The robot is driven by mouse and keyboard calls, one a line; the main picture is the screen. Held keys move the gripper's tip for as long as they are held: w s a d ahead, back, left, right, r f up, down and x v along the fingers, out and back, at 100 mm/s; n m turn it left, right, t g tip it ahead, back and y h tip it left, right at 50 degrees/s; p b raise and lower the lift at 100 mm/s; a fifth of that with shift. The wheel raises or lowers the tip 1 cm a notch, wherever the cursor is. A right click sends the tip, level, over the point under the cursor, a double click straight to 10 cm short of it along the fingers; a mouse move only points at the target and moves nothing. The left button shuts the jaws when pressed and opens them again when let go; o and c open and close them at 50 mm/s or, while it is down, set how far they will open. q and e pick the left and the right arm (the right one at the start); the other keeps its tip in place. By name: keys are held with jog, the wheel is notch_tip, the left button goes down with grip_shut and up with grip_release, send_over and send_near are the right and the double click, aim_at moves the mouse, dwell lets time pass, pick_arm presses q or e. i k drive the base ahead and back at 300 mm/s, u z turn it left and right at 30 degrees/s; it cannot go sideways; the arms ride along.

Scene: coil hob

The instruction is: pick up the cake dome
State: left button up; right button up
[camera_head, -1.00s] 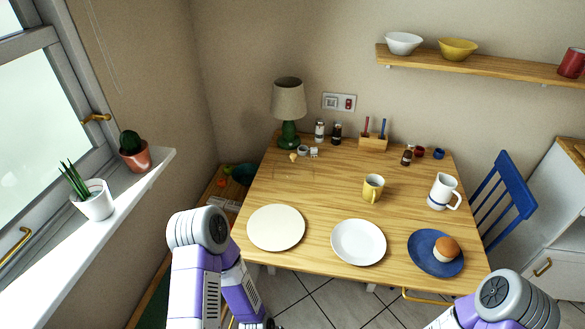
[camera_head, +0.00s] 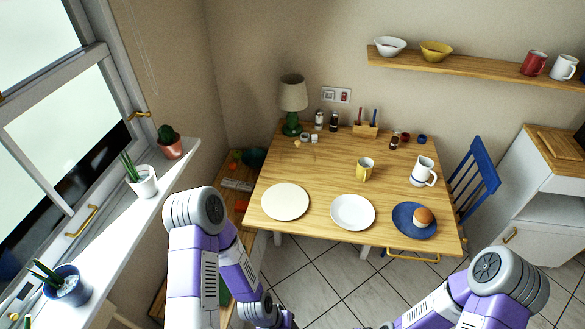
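I cannot make out a cake dome clearly in the head view. A small tan item (camera_head: 297,143) lies near the back left of the wooden table (camera_head: 310,168), but I cannot tell whether clear glass covers it. My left arm comes in at the bottom left and my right arm at the bottom right, both short of the table. Their fingertips do not show.
A green lamp (camera_head: 292,95) stands at the back left. A blue chair (camera_head: 471,178) is at the right. Tiled floor (camera_head: 345,268) lies in front.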

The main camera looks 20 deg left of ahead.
aim_at(297, 158)
jog(key=k, duration=0.45)
jog(key=z, duration=0.7)
jog(key=i, duration=1.8)
jog(key=u, duration=2.85)
